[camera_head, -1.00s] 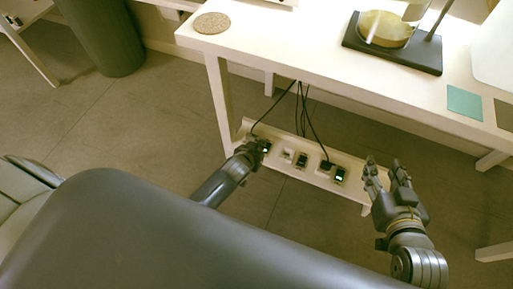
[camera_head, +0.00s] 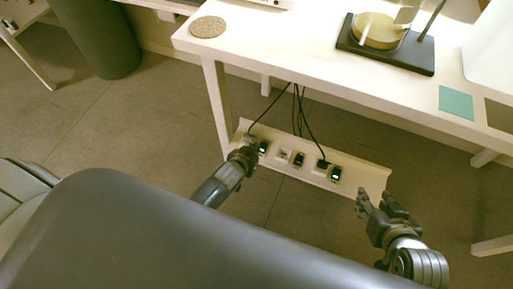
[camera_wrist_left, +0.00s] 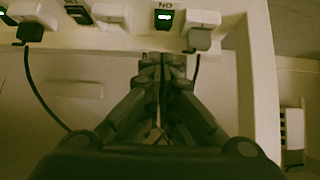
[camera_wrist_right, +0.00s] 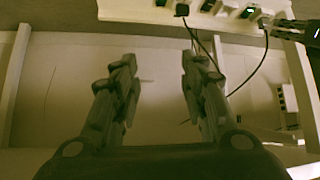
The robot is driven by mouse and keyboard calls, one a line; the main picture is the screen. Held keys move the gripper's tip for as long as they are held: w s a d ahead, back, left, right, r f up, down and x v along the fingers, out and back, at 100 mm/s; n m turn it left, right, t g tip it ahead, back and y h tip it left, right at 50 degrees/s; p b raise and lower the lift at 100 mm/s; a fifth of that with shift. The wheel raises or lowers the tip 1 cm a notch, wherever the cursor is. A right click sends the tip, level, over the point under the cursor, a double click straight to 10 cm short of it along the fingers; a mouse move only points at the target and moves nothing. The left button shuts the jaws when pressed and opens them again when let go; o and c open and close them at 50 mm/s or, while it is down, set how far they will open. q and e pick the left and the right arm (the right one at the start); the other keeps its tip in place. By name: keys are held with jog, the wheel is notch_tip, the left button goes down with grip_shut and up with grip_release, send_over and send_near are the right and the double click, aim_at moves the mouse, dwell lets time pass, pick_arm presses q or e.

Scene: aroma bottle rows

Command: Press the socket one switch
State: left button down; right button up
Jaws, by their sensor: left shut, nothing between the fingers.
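A white power strip (camera_head: 362,184) lies low under the table, with several dark switches. The leftmost switch (camera_head: 264,147) glows green in the head view. In the left wrist view a lit green switch (camera_wrist_left: 165,18) sits under an upside-down "ON" label. My left gripper (camera_head: 249,153) is shut and empty, close beside the strip's left end. In the left wrist view its fingertips (camera_wrist_left: 163,60) are a little apart from the lit switch, in line with it. My right gripper (camera_head: 376,199) is open and empty, near the strip's right end; its spread fingers show in the right wrist view (camera_wrist_right: 157,75).
Another switch (camera_head: 336,174) near the strip's right end glows green; a middle switch (camera_head: 299,159) looks dark. Black cables (camera_head: 298,105) hang to the strip. The white table (camera_head: 300,55) stands above, its leg (camera_head: 215,105) near my left gripper. Floor before the strip is clear.

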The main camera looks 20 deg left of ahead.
jog(key=w+a+r+t+y+b, duration=0.1)
jog(key=w+a+r+t+b, duration=0.1)
jog(key=w+r+t, duration=0.3)
jog(key=w+a+r+t+y+b, duration=0.1)
jog(key=w+a+r+t, duration=0.15)
jog(key=r, duration=0.55)
pick_arm(q)
jog(key=b, duration=0.2)
jog(key=w+b, duration=0.1)
jog(key=shift+w+a+r+t+b, duration=0.1)
jog(key=shift+w+r+t+b, duration=0.05)
jog(key=shift+r+t+b, duration=0.2)
pick_arm(e)
jog(key=s+r+t+y, duration=0.2)
jog(key=s+r+t, duration=0.1)
jog(key=r+t, duration=0.2)
jog(key=s+r+t+y, duration=0.2)
jog(key=r+t, duration=0.3)
jog(key=r, duration=0.5)
jog(key=shift+s+n, duration=0.4)
jog(key=shift+s, duration=0.2)
jog(key=shift+d+t, duration=0.1)
jog(key=shift+t, duration=0.15)
pick_arm(q)
jog(key=shift+f, duration=0.1)
pick_arm(e)
jog(key=shift+s, duration=0.1)
